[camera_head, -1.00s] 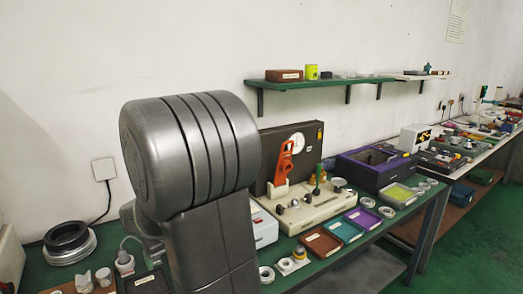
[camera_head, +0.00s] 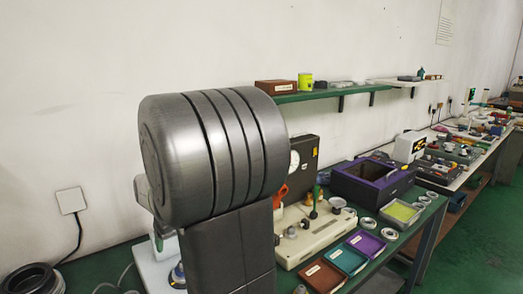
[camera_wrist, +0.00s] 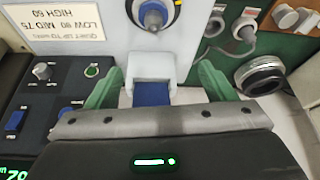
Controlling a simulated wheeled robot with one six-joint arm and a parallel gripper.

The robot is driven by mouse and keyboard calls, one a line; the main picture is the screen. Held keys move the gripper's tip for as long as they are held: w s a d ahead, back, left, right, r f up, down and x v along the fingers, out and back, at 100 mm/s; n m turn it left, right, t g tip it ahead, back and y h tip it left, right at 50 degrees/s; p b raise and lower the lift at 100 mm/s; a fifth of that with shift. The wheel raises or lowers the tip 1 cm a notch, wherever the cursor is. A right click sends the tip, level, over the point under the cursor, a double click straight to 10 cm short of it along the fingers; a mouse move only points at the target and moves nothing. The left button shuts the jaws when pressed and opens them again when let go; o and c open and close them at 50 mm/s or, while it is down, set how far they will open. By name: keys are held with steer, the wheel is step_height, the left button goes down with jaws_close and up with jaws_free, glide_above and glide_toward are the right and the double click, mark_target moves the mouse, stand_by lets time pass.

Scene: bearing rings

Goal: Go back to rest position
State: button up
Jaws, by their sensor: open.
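My gripper (camera_wrist: 160,88) shows in the wrist view with its two green fingers wide apart. A pale blue-grey device (camera_wrist: 115,50) with printed lettering lies beyond it. Its white block with a blue front (camera_wrist: 151,92) shows between the fingers, and I cannot tell whether they touch it. Nothing appears to be gripped. In the head view my grey arm fills the middle, and my gripper is hidden behind it or out of view.
A black panel (camera_wrist: 50,75) with knobs and buttons lies left of the fingers. A black ring (camera_head: 30,280) sits at the lower left. Coloured trays (camera_head: 345,258), a purple box (camera_head: 372,185) and metal rings (camera_head: 389,233) crowd the bench. A shelf (camera_head: 330,93) is above.

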steer(key=f, duration=0.1)
steer(key=w+f, duration=0.1)
steer(key=shift+w+f, duration=0.25)
steer(key=shift+f, duration=0.1)
steer(key=f, duration=0.6)
steer(key=shift+s+f, duration=0.2)
steer(key=shift+s, duration=0.15)
steer(key=shift+d, duration=0.1)
